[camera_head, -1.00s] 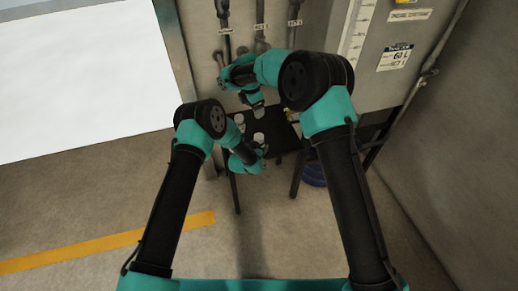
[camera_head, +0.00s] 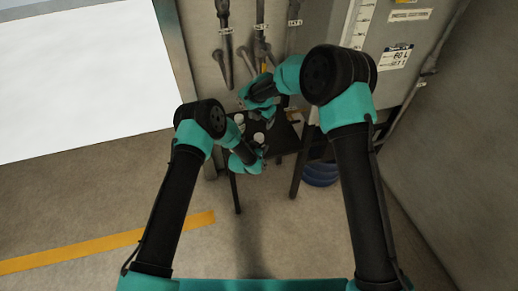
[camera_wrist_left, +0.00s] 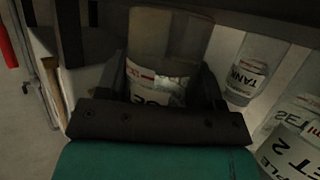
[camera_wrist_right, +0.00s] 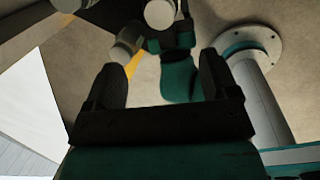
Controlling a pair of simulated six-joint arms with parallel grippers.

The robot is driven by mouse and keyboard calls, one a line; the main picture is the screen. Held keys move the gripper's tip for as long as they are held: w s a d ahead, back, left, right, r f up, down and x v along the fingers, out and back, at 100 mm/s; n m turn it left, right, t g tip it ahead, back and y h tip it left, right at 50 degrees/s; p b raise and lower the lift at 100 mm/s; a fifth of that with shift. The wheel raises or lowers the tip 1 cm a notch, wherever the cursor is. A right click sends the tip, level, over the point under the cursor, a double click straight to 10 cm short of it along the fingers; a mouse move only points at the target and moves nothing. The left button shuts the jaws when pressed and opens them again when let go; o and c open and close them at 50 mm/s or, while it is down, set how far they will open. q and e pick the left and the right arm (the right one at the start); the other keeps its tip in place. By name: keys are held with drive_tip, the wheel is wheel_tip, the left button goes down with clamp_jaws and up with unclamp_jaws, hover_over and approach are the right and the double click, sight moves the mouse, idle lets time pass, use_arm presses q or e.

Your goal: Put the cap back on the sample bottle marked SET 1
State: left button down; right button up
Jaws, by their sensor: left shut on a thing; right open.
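My left gripper (camera_wrist_left: 165,80) is shut around a clear bottle (camera_wrist_left: 170,35) with a white and red label. The label is partly hidden by the gripper, so its full marking cannot be read. In the head view the left gripper (camera_head: 252,156) is low at the black stand (camera_head: 285,137). My right gripper (camera_wrist_right: 165,88) is open, with nothing between its fingers; in the head view it (camera_head: 267,113) is above the stand, farther back than the left. A pale round top (camera_wrist_right: 160,12) shows at the upper edge of the right wrist view. I cannot make out a loose cap.
A bottle marked TANK (camera_wrist_left: 247,75) stands beside the held one. A bottle marked SET 2 (camera_wrist_left: 295,150) is at the lower right. Labelled pipes (camera_head: 227,50) and a grey cabinet (camera_head: 405,80) stand behind the stand. A blue container (camera_head: 320,174) is on the floor below.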

sight(259, 136)
drive_tip(key=shift+f, duration=0.1)
drive_tip(key=f, duration=0.4)
drive_tip(key=w+f, duration=0.1)
drive_tip(key=f, duration=0.2)
drive_tip(key=w+f, duration=0.1)
drive_tip(key=f, duration=0.3)
drive_tip(key=shift+a+f, duration=0.35)
drive_tip(key=c, duration=1.1)
drive_tip(key=o, duration=1)
drive_tip(key=shift+c, duration=0.2)
drive_tip(key=shift+r, duration=0.15)
drive_tip(key=shift+r, duration=2.15)
